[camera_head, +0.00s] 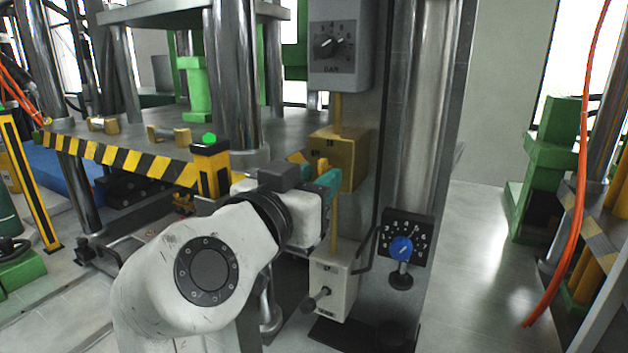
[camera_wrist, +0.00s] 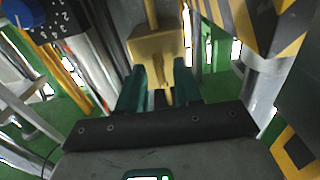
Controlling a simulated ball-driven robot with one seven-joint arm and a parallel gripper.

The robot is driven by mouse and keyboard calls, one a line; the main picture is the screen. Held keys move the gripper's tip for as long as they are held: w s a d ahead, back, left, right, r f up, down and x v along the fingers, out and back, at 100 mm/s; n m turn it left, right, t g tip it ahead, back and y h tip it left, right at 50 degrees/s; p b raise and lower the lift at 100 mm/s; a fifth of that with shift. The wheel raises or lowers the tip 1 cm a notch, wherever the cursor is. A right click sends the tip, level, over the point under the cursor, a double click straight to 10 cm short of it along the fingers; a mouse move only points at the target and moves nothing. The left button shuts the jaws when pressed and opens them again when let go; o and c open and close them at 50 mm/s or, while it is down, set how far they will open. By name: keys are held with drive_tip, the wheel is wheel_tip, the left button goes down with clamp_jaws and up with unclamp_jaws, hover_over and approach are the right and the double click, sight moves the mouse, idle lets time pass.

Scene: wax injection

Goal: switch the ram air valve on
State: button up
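A brass-coloured valve box (camera_head: 350,158) with small markings is on the grey column, with a yellow pipe above and below it. The box also shows in the wrist view (camera_wrist: 155,42). A short yellow lever (camera_head: 322,164) stands out from its front; in the wrist view the lever (camera_wrist: 159,74) points towards me. My gripper (camera_head: 326,181) has teal fingers and is close in front of the box. In the wrist view my gripper (camera_wrist: 160,80) is open, with the lever tip showing in the gap between the fingers. I cannot tell whether either finger touches it.
A grey pressure dial box (camera_head: 338,45) is above the valve box. A white box with a lever (camera_head: 333,287) is below it, and a blue knob on a black dial (camera_head: 402,247) is to the right. A striped press table (camera_head: 130,160) is to the left. Floor shows at right.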

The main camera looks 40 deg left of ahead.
drive_tip(key=b+v, duration=0.1)
drive_tip(key=v, duration=0.9)
drive_tip(key=shift+s, duration=0.4)
